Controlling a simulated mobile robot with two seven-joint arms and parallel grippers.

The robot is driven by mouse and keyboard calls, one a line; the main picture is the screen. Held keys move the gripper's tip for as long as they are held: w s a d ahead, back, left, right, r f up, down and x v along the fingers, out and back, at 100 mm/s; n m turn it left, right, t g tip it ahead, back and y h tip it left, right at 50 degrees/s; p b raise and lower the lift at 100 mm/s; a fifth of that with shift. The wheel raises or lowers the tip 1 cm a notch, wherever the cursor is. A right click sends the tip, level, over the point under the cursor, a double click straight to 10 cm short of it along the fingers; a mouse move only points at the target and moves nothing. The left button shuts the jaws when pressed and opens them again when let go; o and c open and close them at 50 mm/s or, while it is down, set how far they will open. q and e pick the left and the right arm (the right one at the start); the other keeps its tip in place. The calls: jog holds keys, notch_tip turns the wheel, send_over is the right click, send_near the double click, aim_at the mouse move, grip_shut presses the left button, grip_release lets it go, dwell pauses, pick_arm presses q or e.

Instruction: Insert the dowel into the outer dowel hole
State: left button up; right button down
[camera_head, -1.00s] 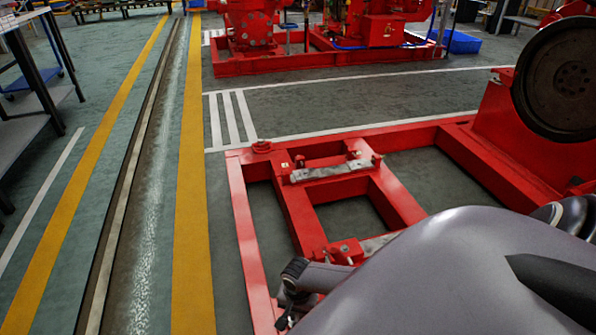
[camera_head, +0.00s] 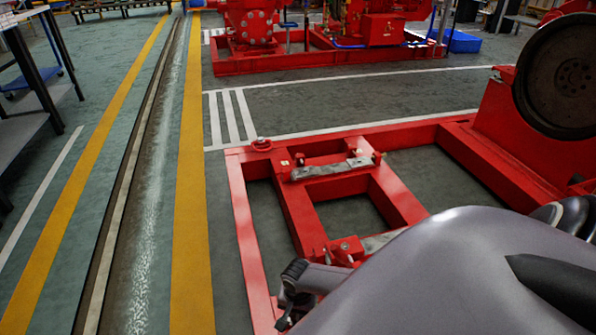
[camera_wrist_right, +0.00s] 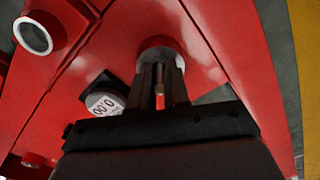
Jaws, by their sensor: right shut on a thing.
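My right gripper (camera_wrist_right: 160,80) points at the red base frame in the wrist view. Its dark fingers are shut on a thin dowel (camera_wrist_right: 160,98), of which only a small reddish, pale-tipped part shows between them. Just beyond the fingertips is a round raised boss (camera_wrist_right: 152,45) with a pale rim on the red surface. The fingers cover its middle, so I cannot tell whether the dowel is in a hole. In the head view my right gripper (camera_head: 288,308) is small, at the left edge of the red frame (camera_head: 240,215). My left gripper is not in view.
A pale open ring (camera_wrist_right: 33,37) stands on the red surface at upper left of the wrist view. A round labelled part (camera_wrist_right: 104,103) is beside the fingers. A large dark flywheel (camera_head: 560,75) is at the right. The floor left of the frame is clear.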

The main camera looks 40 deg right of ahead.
jog(key=c, duration=1)
grip_release()
jog(key=shift+w, duration=0.1)
jog(key=shift+w+a, duration=0.1)
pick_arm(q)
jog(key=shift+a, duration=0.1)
pick_arm(e)
jog(key=shift+r, duration=0.1)
jog(key=shift+a, duration=0.1)
jog(key=r+p, duration=0.4)
jog(key=r, duration=0.1)
jog(key=shift+d+r, duration=0.1)
jog(key=shift+d, duration=0.1)
jog(key=shift+s+d+r+p, duration=0.1)
jog(key=shift+s+r+p, duration=0.1)
jog(key=shift+r+p, duration=0.2)
jog(key=shift+s+r+p, duration=0.15)
jog(key=shift+r+p, duration=0.15)
jog(key=shift+r, duration=0.2)
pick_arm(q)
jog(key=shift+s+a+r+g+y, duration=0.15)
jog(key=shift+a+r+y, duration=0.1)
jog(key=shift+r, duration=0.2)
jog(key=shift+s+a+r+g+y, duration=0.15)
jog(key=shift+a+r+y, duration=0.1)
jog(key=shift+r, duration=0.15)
